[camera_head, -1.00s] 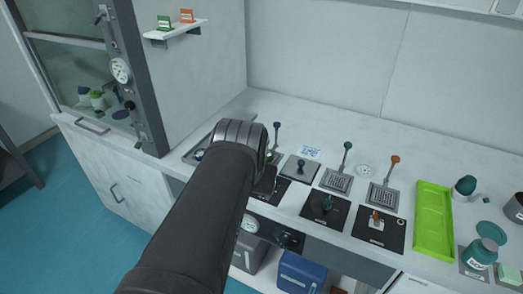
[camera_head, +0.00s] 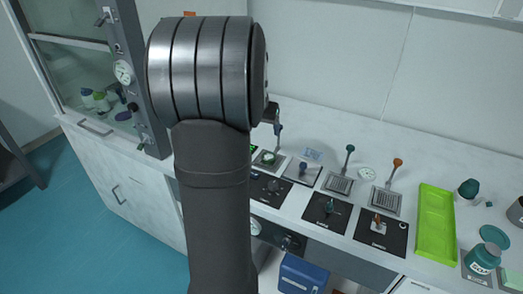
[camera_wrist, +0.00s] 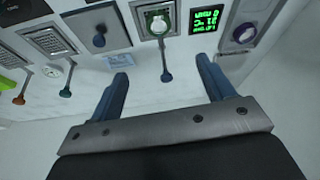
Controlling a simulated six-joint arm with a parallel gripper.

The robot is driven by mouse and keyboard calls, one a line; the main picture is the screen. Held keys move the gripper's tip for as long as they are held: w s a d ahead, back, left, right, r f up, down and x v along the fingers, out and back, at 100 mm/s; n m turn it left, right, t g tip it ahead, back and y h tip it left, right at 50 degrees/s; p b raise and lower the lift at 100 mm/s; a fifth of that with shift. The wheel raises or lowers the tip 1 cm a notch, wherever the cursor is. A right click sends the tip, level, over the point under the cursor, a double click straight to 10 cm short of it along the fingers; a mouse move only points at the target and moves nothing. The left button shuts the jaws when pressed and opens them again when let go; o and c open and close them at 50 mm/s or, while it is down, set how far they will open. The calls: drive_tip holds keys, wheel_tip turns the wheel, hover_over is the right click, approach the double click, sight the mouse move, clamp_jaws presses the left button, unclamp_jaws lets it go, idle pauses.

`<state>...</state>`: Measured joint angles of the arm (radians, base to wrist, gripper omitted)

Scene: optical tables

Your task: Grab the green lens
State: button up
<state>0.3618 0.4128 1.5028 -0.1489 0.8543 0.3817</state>
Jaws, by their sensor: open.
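A round green-rimmed piece with a pale centre, apparently the green lens (camera_wrist: 158,22), sits on a square plate near the top of the wrist view. In the head view the green lens (camera_head: 267,157) shows just right of my arm. A dark blue lever (camera_wrist: 166,75) stands at the same plate, between my fingers in the picture. My gripper (camera_wrist: 163,68) is open and empty, its two blue fingers wide apart, short of the lens in the picture. In the head view my arm hides most of the gripper.
A lit green display (camera_wrist: 206,18) and a purple knob (camera_wrist: 243,33) are right of the lens in the wrist view. A blue-knobbed plate (camera_wrist: 99,40) is to its left. Teal (camera_head: 348,155) and orange levers (camera_head: 393,170) and a bright green tray (camera_head: 436,222) lie farther right in the head view.

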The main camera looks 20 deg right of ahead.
hover_over(269, 156)
drive_tip(key=s+a, duration=0.1)
drive_tip(key=a, duration=0.1)
drive_tip(key=f, duration=1.1)
drive_tip(key=shift+s+d+f, duration=0.2)
drive_tip(key=shift+d+f, duration=0.05)
drive_tip(key=shift+f, duration=0.05)
drive_tip(key=shift+s+x, duration=0.2)
drive_tip(key=shift+x, duration=2.45)
drive_tip(key=shift+a, duration=0.1)
drive_tip(key=c, duration=1.1)
